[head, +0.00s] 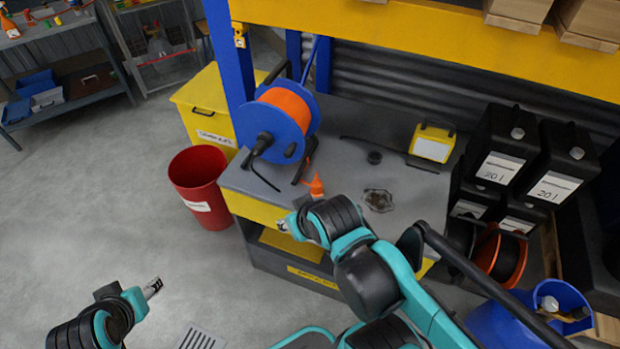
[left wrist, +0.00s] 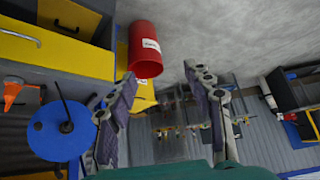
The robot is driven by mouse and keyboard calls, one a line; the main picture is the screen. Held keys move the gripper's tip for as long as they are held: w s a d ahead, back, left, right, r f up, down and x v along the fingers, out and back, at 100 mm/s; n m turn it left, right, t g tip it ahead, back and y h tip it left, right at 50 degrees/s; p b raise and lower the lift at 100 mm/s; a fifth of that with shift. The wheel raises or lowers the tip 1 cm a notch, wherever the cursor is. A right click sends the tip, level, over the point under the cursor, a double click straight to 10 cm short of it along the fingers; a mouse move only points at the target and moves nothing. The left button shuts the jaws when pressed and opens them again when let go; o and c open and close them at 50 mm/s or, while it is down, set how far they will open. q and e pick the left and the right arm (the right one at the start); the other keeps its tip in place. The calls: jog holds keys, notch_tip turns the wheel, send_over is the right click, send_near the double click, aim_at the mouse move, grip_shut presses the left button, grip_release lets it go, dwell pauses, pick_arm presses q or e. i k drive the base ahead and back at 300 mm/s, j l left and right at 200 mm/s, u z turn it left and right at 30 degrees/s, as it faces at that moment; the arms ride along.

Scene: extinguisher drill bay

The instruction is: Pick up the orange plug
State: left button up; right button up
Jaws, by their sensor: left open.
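The orange plug (head: 315,187) is a small orange piece on the grey bench top, near its front edge and to the right of the cable reel. An orange cone-like piece (left wrist: 12,92), which looks like the same plug, shows at the left edge of the left wrist view. My left gripper (head: 152,288) is low at the left over the floor, well away from the plug. In the left wrist view its two fingers (left wrist: 160,90) are apart with nothing between them. My right gripper (head: 284,225) is at the bench's front edge, just below-left of the plug; its jaws are unclear.
The blue reel with orange cable (head: 290,115) stands at the bench's left end. A red bin (head: 198,185) and a yellow box (head: 205,105) are left of the bench. A yellow lamp (head: 432,143) and black canisters (head: 500,145) are right. Floor at the left is clear.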

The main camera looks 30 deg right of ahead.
aim_at(316, 191)
jog(key=z, duration=3.6)
jog(key=u, duration=2.5)
jog(key=i+j, duration=0.25)
jog(key=j, duration=0.15)
jog(key=i+j+z, duration=0.1)
jog(key=i+j, duration=0.15)
jog(key=j, duration=0.15)
